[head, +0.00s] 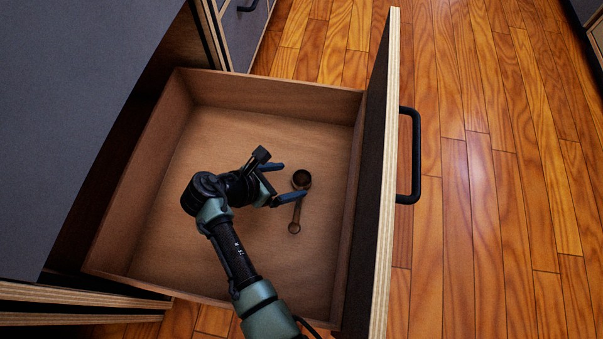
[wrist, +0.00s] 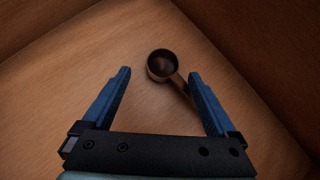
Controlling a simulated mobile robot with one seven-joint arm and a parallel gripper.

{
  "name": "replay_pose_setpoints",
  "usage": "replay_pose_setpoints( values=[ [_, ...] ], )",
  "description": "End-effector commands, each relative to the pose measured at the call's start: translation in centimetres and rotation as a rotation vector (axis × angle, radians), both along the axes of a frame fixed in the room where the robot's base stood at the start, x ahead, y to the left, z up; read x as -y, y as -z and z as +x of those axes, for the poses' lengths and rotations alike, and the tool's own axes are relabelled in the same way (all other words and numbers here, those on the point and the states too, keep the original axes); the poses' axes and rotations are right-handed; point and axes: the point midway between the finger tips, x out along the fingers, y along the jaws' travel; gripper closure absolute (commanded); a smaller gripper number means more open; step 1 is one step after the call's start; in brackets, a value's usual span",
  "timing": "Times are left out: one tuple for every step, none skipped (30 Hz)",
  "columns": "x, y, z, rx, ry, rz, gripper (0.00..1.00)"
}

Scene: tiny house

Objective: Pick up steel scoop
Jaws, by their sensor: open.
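The steel scoop (head: 297,208) lies on the floor of the open drawer (head: 230,115), toward its front right. Its round dark bowl points to the back and its handle runs toward the bottom of the head view. In the wrist view the scoop's bowl (wrist: 161,65) sits just beyond the fingertips, and part of the handle is hidden behind the right finger. My gripper (head: 289,183) is inside the drawer, open and empty, with its blue fingers apart. In the wrist view my gripper (wrist: 160,75) has the scoop between and slightly ahead of its fingers, nearer the right one.
The drawer's front panel (head: 383,170) with a black handle (head: 410,155) stands at the right. A dark countertop (head: 80,90) overhangs at the left. The drawer holds nothing else visible. Wooden floor (head: 490,200) is clear to the right.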

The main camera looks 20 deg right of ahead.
Motion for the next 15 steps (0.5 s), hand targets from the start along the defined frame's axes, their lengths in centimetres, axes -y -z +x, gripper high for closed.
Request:
replay_pose_setpoints(
  values=[
    [0.2,0.3,0.0,0.001,0.001,0.000,0.07],
    [0.3,0.4,0.0,0.001,0.001,0.000,0.07],
    [0.4,0.7,0.0,0.000,0.001,0.000,0.07],
    [0.6,1.0,0.0,0.001,0.002,0.000,0.07],
    [0.9,1.3,0.0,0.002,0.004,0.000,0.07],
    [1.2,1.7,0.0,0.002,0.004,0.000,0.07],
    [1.4,2.0,0.0,0.002,0.004,0.000,0.07],
    [1.6,2.2,0.0,0.003,0.004,0.001,0.07],
    [1.9,2.5,0.0,0.003,0.004,0.001,0.07],
    [2.1,2.7,0.0,0.002,0.002,0.000,0.07],
    [2.3,2.8,0.0,0.001,0.003,0.000,0.07],
    [2.7,3.1,0.1,0.002,0.004,0.000,0.07],
    [2.9,3.3,0.2,0.001,0.003,0.000,0.07],
    [3.1,3.4,0.2,0.001,0.003,0.000,0.07],
    [3.3,3.5,0.3,0.001,0.003,0.000,0.07]
  ],
)
